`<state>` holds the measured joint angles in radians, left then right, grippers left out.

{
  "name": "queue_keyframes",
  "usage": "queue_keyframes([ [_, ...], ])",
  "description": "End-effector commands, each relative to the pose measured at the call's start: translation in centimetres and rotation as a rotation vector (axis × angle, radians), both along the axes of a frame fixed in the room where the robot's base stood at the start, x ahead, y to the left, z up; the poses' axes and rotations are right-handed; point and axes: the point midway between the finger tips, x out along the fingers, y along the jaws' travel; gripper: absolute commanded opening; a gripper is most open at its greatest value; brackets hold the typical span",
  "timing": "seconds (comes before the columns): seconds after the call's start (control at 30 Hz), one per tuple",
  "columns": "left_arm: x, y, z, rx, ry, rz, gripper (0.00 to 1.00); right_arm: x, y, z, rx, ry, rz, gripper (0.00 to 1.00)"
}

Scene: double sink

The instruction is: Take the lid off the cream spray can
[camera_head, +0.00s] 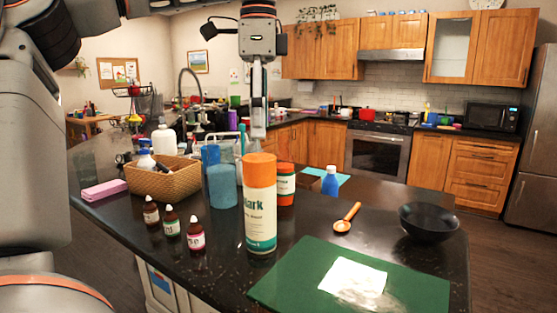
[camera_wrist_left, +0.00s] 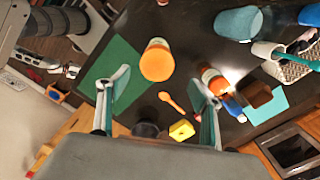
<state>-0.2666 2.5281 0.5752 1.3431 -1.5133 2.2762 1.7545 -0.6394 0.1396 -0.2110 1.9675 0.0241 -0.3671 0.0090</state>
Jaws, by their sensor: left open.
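The lid also shows from above in the left wrist view (camera_wrist_left: 157,60), between the fingers. My left gripper (camera_head: 258,132) points down just above the lid, with its fingers open and nothing between them in the head view. It also shows in the left wrist view (camera_wrist_left: 160,78), with its two fingers spread wide. My right gripper does not show.
An orange jar (camera_head: 285,186) stands close behind the can. Blue cups (camera_head: 222,186), three dropper bottles (camera_head: 196,236) and a wicker basket (camera_head: 163,182) are to the left. A green mat (camera_head: 290,270), an orange spoon (camera_head: 346,218) and a black bowl (camera_head: 428,220) are to the right.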

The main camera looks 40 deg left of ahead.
Motion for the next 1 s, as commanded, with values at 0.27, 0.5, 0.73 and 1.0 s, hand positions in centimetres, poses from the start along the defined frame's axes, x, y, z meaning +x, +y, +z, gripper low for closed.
queue_keyframes([
  [0.27,-0.1,-0.1,-2.7,0.000,0.004,0.000,0.65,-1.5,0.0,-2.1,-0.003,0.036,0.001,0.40],
  [0.5,-0.4,-0.2,-5.6,-0.001,0.004,-0.002,0.65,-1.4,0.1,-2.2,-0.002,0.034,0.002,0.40],
  [0.73,-0.4,-0.2,-7.7,0.000,0.001,0.002,0.65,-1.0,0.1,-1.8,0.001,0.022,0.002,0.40],
  [1.0,-0.4,-0.2,-7.7,0.001,0.000,0.003,0.55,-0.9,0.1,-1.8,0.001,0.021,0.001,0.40],
])
